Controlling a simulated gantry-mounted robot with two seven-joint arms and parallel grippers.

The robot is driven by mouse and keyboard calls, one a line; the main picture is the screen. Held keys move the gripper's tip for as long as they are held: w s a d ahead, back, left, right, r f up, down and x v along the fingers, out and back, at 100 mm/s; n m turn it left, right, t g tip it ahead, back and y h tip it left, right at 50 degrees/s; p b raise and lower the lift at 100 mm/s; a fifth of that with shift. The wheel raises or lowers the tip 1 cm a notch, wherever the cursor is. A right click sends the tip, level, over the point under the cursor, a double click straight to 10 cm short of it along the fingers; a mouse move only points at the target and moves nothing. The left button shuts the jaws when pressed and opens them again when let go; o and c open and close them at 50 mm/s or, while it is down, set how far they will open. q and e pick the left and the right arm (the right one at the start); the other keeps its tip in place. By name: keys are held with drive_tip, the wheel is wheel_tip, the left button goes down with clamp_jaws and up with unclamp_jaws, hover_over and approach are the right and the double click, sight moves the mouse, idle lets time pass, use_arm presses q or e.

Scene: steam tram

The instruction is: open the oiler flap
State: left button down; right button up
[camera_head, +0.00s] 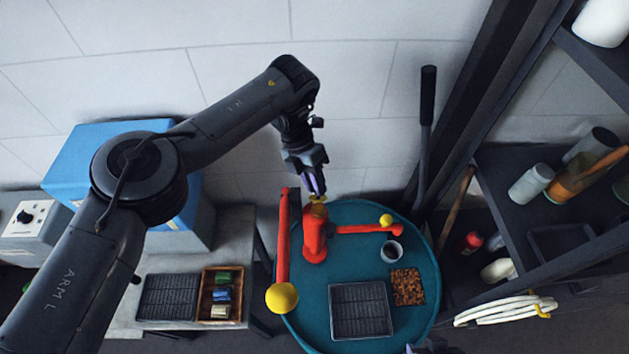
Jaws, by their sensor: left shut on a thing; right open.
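The red oiler body (314,236) stands upright on a round teal table. A small yellow flap (318,199) sits at its top. My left gripper (316,192) reaches down from above and is shut on this yellow flap; its fingers hide part of it. How far the flap is tilted is too small to tell. A small part of my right gripper (411,348) shows at the bottom edge, low and well away from the oiler; most of it is out of view.
A red lever with a yellow ball (282,298) stands left of the oiler; a red arm with a yellow knob (386,220) extends right. The teal table (424,318) also holds a black tray (333,332), a cup (391,252) and a brown granular patch (407,287). Shelves stand right.

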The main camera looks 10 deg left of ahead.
use_arm(q)
drive_tip(key=c, duration=1)
unclamp_jaws()
drive_tip(key=shift+p+v, duration=0.35)
drive_tip(key=shift+v, duration=5)
